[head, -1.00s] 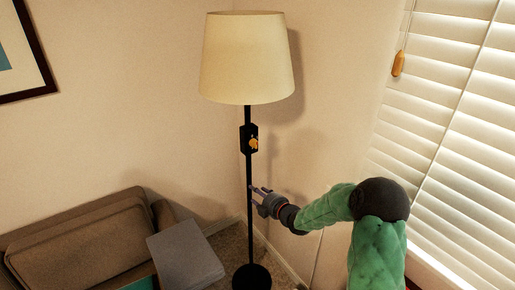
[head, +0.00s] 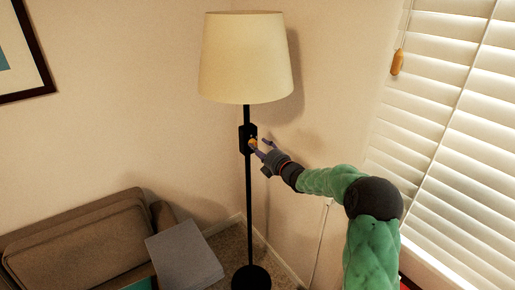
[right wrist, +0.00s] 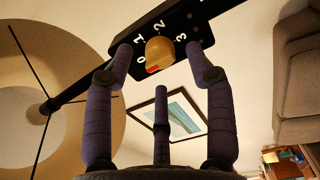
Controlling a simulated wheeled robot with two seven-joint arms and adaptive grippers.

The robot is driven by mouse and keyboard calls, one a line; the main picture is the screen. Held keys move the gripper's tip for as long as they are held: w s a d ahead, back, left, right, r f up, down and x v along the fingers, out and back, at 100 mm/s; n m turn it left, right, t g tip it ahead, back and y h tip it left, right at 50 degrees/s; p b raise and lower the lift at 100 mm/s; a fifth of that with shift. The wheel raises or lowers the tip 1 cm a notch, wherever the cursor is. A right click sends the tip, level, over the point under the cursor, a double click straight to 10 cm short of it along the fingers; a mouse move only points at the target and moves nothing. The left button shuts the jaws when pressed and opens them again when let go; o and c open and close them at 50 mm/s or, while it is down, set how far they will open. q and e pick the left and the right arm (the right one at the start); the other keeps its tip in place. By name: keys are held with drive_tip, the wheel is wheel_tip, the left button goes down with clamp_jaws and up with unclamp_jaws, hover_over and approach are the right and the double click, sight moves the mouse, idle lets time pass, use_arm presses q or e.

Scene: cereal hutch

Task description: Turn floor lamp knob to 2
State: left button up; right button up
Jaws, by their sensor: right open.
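The floor lamp (head: 247,60) stands in the corner with a cream shade and a black pole. A black control box (head: 243,138) sits on the pole below the shade. In the right wrist view its plate (right wrist: 178,20) has the numbers 0, 1, 2 and 3 around a round golden knob (right wrist: 160,49). A red mark shows at the knob's edge near the 0. My right gripper (head: 261,146) is open right in front of the knob. In the wrist view, two fingers are on either side of the knob; contact is unclear. My left gripper is not in view.
A brown sofa (head: 85,240) and a grey box-like object (head: 185,255) are at the lower left. Window blinds (head: 455,110) with a hanging pull (head: 397,62) are on the right. A framed picture (head: 22,60) hangs on the left wall.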

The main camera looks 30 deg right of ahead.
drive_tip(key=shift+w+a, duration=0.1)
drive_tip(key=shift+w, duration=0.75)
clamp_jaws()
